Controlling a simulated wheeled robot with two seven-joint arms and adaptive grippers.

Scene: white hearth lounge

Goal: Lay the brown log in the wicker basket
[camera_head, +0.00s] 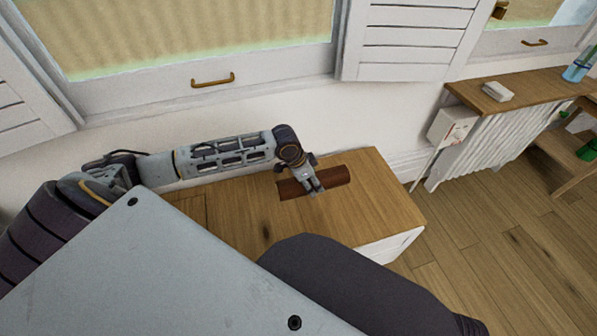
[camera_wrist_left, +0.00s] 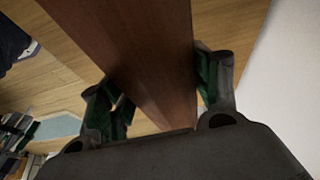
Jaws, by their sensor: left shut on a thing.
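The brown log (camera_head: 334,177) is at the wooden cabinet top (camera_head: 385,200) in the head view, near its right end. My left gripper (camera_head: 316,189) is shut on the log around its middle. In the left wrist view the log (camera_wrist_left: 140,45) runs between the two fingers of the left gripper (camera_wrist_left: 160,95), with a finger on each side. I cannot tell whether the log touches the cabinet top or is held just above it. The wicker basket is not in view. My right gripper is not in view.
A white wall and window (camera_head: 200,45) stand behind the cabinet. To the right are a radiator (camera_head: 500,140) under a wooden shelf (camera_head: 530,88) with a small white object (camera_head: 497,91), and a wooden stand (camera_head: 575,155). Wooden floor (camera_head: 500,230) is open at right.

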